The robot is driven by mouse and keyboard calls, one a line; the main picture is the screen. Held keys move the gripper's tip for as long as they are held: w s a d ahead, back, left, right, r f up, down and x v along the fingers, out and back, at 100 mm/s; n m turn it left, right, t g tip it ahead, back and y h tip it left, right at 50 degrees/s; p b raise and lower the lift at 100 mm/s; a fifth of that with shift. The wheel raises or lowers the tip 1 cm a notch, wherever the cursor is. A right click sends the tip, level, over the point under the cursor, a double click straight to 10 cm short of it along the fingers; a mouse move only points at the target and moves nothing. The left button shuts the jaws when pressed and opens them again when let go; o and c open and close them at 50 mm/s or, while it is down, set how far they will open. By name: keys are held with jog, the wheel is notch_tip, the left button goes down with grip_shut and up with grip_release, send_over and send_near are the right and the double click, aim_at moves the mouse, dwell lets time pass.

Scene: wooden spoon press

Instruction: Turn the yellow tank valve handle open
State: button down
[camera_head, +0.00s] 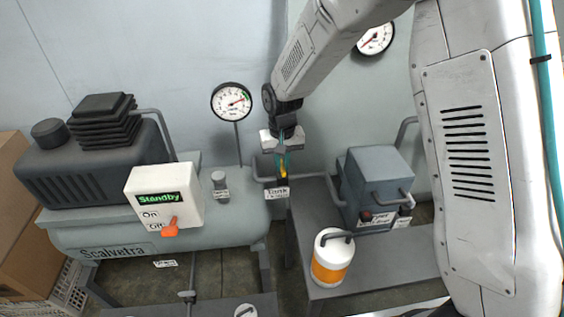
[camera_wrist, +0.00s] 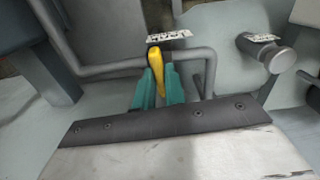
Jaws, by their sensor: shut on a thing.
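The yellow tank valve handle (camera_wrist: 157,70) shows between the teal fingers of my gripper (camera_wrist: 158,85) in the wrist view. The fingers are shut on it, one on each side. In the head view the yellow handle (camera_head: 284,171) is a small patch at the tips of my gripper (camera_head: 283,163), just above the white "Tank" label (camera_head: 277,192). The label also shows in the wrist view (camera_wrist: 169,36), beyond the handle. A grey pipe (camera_wrist: 110,66) runs beside the handle. The valve body is mostly hidden by the fingers and label.
The grey Scalvetra tank (camera_head: 200,237) carries a "Standby" switch box (camera_head: 165,195) with an orange lever. A round gauge (camera_head: 231,101) stands behind. To the right are a blue-grey unit (camera_head: 375,172) and a white and orange canister (camera_head: 332,258). A grey knob (camera_wrist: 278,56) sits right of the handle.

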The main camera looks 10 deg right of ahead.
aim_at(282, 165)
jog(key=n, duration=0.3)
jog(key=shift+n, duration=0.4)
jog(key=n, duration=0.4)
jog(key=shift+n, duration=0.3)
jog(key=n, duration=0.4)
jog(key=shift+n, duration=2.4)
jog(key=c, duration=1.5)
grip_release()
jog(key=shift+o, duration=0.2)
notch_tip(282, 165, up, 8)
jog(key=shift+f, duration=0.1)
